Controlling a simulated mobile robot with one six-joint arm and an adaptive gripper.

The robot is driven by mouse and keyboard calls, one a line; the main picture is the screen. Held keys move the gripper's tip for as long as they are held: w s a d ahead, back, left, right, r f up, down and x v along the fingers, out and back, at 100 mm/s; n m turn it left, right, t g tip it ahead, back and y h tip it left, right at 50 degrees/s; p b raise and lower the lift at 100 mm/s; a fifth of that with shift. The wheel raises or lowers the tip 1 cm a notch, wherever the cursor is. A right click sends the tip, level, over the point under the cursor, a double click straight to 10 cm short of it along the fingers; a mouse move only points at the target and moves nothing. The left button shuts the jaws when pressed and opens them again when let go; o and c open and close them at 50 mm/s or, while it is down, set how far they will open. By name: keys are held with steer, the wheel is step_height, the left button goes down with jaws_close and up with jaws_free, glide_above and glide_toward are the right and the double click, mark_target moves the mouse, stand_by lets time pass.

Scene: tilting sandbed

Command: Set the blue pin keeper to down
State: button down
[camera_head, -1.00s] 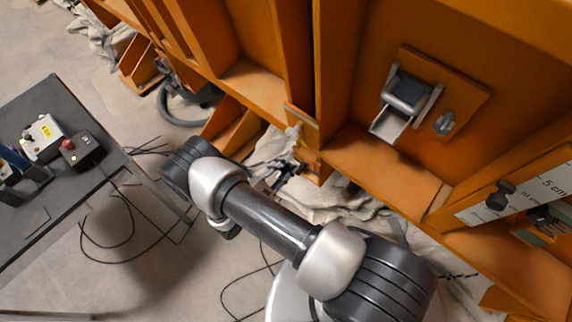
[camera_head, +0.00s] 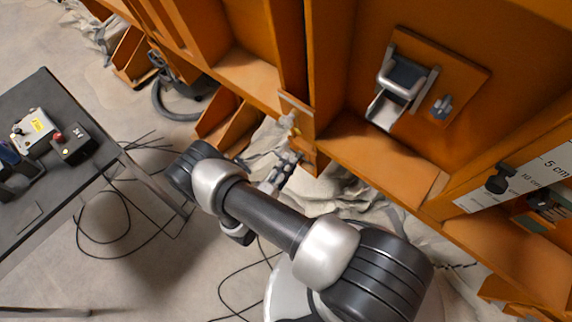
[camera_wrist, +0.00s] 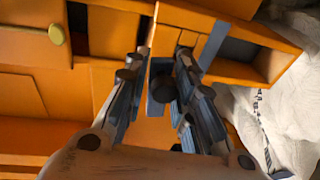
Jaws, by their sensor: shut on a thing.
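The blue pin keeper (camera_wrist: 154,106) shows in the wrist view as a small blue-grey piece with a dark round knob, in front of an orange frame. My gripper (camera_wrist: 163,62) has one finger on each side of it and is shut on it. In the head view my gripper (camera_head: 284,168) is at the lower end of an orange post, and the keeper is too small and covered to make out there. Whether the keeper stands up or down cannot be told.
The orange sandbed frame (camera_head: 375,150) fills the upper right, with a metal latch (camera_head: 403,78) on a plate. A yellow knob (camera_wrist: 57,34) is left of my fingers. A dark table (camera_head: 75,180) with boxes stands left. Grey cloth and cables lie below.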

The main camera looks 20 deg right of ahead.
steer(key=shift+w+a+r+m, duration=0.15)
steer(key=shift+w+r+m, duration=0.05)
steer(key=shift+m, duration=0.2)
steer(key=c, duration=1.7)
jaws_free()
steer(key=shift+o, duration=1.1)
steer(key=shift+s+f, duration=0.1)
steer(key=shift+s, duration=0.05)
steer(key=v, duration=1.2)
steer(key=shift+s, duration=0.1)
